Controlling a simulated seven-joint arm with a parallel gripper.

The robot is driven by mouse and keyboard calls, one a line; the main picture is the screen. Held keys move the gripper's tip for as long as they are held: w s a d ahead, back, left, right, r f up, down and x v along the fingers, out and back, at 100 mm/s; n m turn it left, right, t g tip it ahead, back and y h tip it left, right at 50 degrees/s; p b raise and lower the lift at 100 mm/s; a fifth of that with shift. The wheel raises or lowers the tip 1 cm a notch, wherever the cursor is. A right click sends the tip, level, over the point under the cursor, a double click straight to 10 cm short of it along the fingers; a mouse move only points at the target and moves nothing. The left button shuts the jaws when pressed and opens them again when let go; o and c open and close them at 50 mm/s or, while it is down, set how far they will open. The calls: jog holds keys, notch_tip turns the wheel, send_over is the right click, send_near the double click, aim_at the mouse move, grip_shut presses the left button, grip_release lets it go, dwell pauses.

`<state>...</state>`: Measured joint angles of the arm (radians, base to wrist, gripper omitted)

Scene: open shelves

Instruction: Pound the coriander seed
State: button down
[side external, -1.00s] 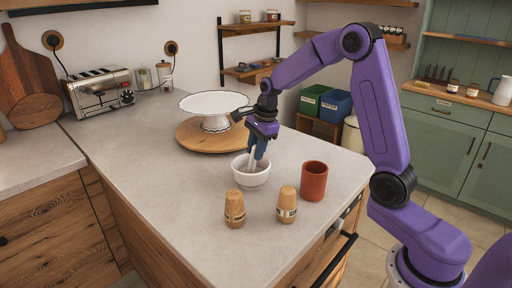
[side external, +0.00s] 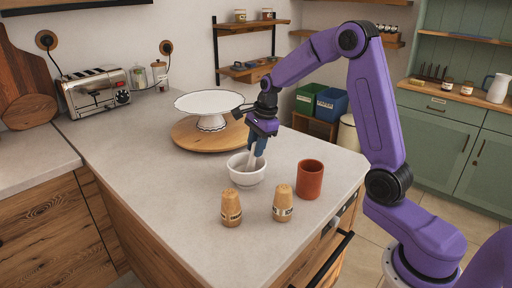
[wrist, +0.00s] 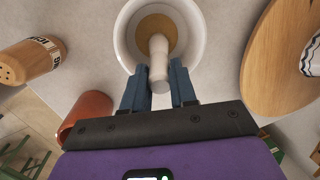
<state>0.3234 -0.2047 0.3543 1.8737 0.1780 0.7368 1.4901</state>
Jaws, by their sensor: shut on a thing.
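A white mortar (side external: 247,177) stands on the grey counter and also shows at the top of the wrist view (wrist: 196,38). Tan-brown coriander seed (wrist: 150,24) covers its bottom. A pale pestle (wrist: 158,58) stands in the mortar, its head down at the seed. My gripper (side external: 258,152) is above the mortar, pointing down, with its blue fingers shut on the pestle's upper part. In the wrist view my gripper (wrist: 159,82) has the pestle between its fingertips. Whether the head touches the seed is hard to tell.
Two cork-coloured shakers (side external: 231,207) (side external: 284,203) stand in front of the mortar. A terracotta cup (side external: 310,180) is to its right. Behind are a round wooden board (side external: 188,138) and a white cake stand (side external: 211,103). The counter's left front is clear.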

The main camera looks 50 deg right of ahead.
jog(key=shift+f, duration=0.15)
jog(key=shift+a, duration=0.4)
jog(key=shift+d, duration=0.15)
jog(key=shift+d, duration=0.4)
jog(key=shift+w, duration=0.1)
jog(key=shift+a, duration=0.1)
